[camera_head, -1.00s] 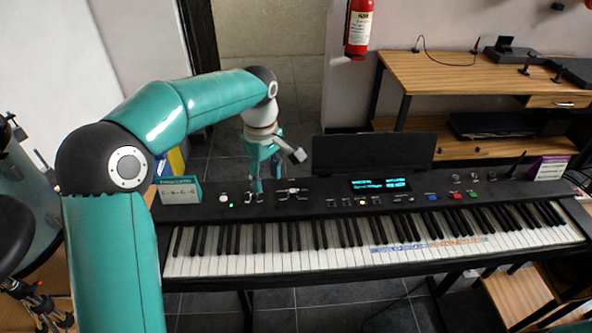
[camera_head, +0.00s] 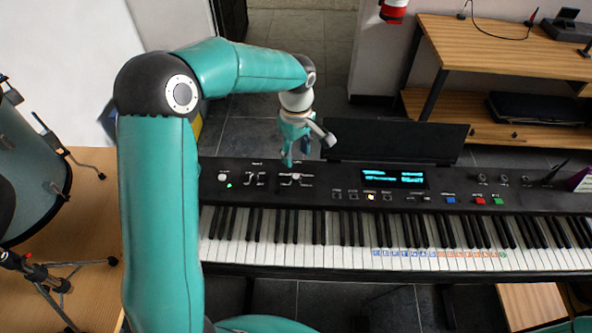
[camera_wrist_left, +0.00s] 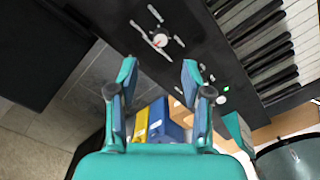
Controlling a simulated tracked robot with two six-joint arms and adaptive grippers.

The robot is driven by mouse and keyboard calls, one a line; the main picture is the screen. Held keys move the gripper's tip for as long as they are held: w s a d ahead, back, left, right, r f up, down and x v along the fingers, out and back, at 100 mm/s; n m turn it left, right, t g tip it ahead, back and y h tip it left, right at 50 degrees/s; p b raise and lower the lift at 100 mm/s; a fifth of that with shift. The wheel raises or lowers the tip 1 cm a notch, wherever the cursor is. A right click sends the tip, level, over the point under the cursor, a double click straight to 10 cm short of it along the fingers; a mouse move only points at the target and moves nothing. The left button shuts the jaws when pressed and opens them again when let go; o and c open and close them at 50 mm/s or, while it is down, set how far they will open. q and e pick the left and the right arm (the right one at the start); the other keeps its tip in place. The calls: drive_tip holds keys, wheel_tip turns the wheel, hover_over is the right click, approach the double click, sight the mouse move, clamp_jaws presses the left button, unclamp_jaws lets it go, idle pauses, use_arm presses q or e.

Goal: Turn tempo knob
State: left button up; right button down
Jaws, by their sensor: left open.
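The black electronic keyboard (camera_head: 330,200) stands across the head view. A small round knob with a red and white top (camera_head: 296,176) sits on its control panel. It also shows in the wrist view (camera_wrist_left: 160,41), beyond the gap between my fingertips. A plain white knob (camera_head: 222,177) is farther left beside a green light; I cannot read which knob is labelled tempo. My left gripper (camera_head: 297,158) is open and empty, just behind and above the red and white knob, apparently apart from it. Its spread fingers (camera_wrist_left: 159,65) show in the wrist view. My right gripper is not in view.
A dark music rest (camera_head: 400,142) rises behind the panel, right of my gripper. Several small knobs (camera_head: 503,179) and coloured buttons (camera_head: 480,201) are on the panel's right. A wooden desk (camera_head: 500,45) stands behind. A drum (camera_head: 25,180) is at the left.

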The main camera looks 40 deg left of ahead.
sight(296, 176)
use_arm(q)
wheel_tip(296, 176, down, 9)
drive_tip(key=shift+r+p, duration=0.1)
drive_tip(key=shift+p, duration=0.6)
drive_tip(key=shift+s, duration=0.1)
